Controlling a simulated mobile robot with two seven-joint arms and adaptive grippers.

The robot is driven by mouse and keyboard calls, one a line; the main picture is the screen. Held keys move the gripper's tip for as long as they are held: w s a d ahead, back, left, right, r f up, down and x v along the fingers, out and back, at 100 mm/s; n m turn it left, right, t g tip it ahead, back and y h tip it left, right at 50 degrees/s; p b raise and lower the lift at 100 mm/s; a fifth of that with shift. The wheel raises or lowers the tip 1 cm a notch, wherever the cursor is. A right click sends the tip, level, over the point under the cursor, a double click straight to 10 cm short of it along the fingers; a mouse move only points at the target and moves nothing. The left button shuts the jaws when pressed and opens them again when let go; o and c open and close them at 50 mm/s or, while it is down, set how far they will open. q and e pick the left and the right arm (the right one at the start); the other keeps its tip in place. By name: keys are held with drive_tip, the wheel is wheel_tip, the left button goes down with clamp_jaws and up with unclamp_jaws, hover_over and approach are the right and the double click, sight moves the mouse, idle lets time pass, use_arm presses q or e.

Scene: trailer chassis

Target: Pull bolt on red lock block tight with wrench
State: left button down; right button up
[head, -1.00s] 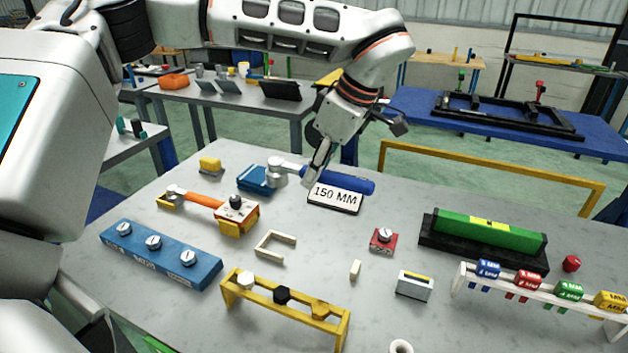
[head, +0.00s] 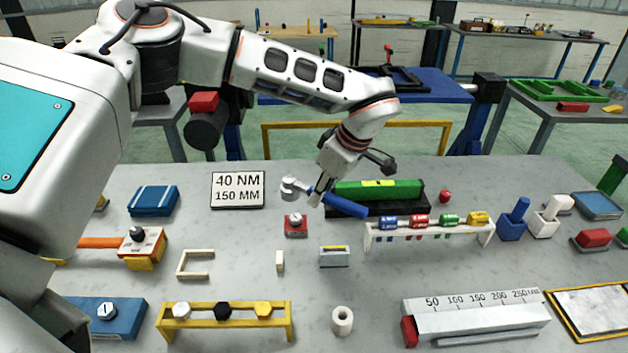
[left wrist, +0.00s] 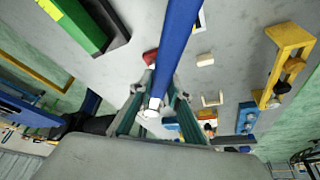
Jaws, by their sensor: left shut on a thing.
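The red lock block (head: 296,229) sits on the grey table with a silver bolt (head: 296,218) upright in its top. My left gripper (head: 316,198) is shut on the wrench (head: 345,206), which has a blue handle and a silver head (head: 290,186). The wrench is held above the table, its head above and slightly behind the red block, apart from the bolt. In the left wrist view the blue handle (left wrist: 178,45) runs between the fingers (left wrist: 155,95), and the red block (left wrist: 150,58) is partly hidden behind it. My right gripper is not in view.
A white rack (head: 430,233) with coloured tags and a green bar (head: 378,190) in a black holder stand to the right. A small grey block (head: 334,257), a cream block (head: 280,261) and a yellow rack (head: 226,312) stand nearer. A 40 NM sign (head: 238,190) stands behind left.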

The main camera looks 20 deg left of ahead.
use_arm(q)
drive_tip(key=shift+w+d+f, duration=0.15)
drive_tip(key=shift+d+f, duration=0.05)
drive_tip(key=shift+d, duration=0.2)
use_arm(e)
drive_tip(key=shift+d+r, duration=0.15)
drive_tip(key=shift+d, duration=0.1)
use_arm(q)
drive_tip(key=shift+f, duration=0.15)
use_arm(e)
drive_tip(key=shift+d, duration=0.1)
use_arm(q)
drive_tip(key=shift+f, duration=0.2)
wheel_tip(320, 180, down, 6)
drive_tip(key=shift+r+b, duration=0.15)
drive_tip(key=shift+b, duration=1.05)
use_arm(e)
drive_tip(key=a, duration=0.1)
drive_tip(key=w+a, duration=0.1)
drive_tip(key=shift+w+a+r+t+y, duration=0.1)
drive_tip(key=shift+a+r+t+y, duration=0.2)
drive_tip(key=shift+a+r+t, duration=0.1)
